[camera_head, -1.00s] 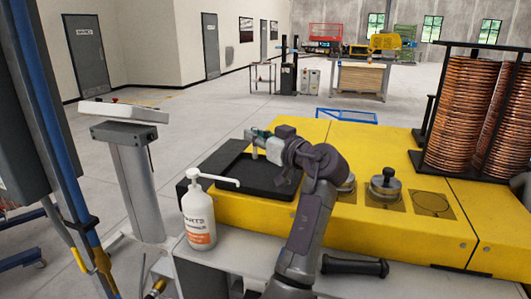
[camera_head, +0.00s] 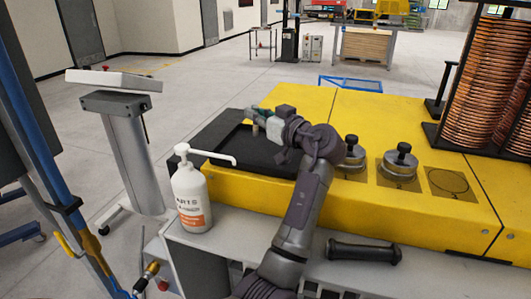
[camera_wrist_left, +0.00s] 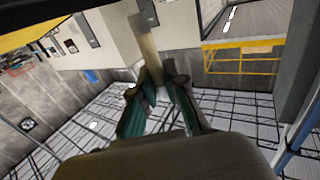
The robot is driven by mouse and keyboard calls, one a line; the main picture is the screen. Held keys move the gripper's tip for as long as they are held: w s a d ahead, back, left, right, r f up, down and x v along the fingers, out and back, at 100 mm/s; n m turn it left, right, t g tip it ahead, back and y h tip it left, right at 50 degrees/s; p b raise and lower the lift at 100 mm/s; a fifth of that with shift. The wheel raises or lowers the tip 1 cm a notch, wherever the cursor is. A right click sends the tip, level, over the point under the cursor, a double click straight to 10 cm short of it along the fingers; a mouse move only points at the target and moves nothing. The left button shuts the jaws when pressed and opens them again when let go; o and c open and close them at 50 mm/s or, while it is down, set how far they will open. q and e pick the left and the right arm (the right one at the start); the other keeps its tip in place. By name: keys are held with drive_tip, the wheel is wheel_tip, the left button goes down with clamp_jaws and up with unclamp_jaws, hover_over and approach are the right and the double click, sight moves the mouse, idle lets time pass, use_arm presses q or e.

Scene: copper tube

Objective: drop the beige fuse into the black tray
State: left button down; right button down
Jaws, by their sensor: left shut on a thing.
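My left gripper (camera_head: 258,119) is over the black tray (camera_head: 240,159) in the head view. It is shut on the beige fuse (camera_head: 255,130), a small upright piece showing below the fingers. In the left wrist view the green-padded fingertips (camera_wrist_left: 150,92) close on the lower end of the fuse (camera_wrist_left: 149,52), which sticks out beyond them. The black tray sits at the left end of the yellow machine, and my arm hides part of its right side. I cannot tell the exact height of the fuse above the tray floor. My right gripper is not in view.
A white pump bottle (camera_head: 191,195) stands in front of the tray, its spout pointing right. Metal knobbed weights (camera_head: 400,162) sit on the yellow machine (camera_head: 345,115). Copper coils (camera_head: 487,95) stand on a black rack at right. A black handle (camera_head: 363,251) lies at the front.

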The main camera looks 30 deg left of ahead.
use_arm(q)
drive_tip(key=shift+f, duration=0.1)
drive_tip(key=c, duration=1.1)
unclamp_jaws()
drive_tip(key=shift+c, duration=0.2)
wheel_tip(320, 180, up, 10)
drive_tip(key=shift+f, duration=0.1)
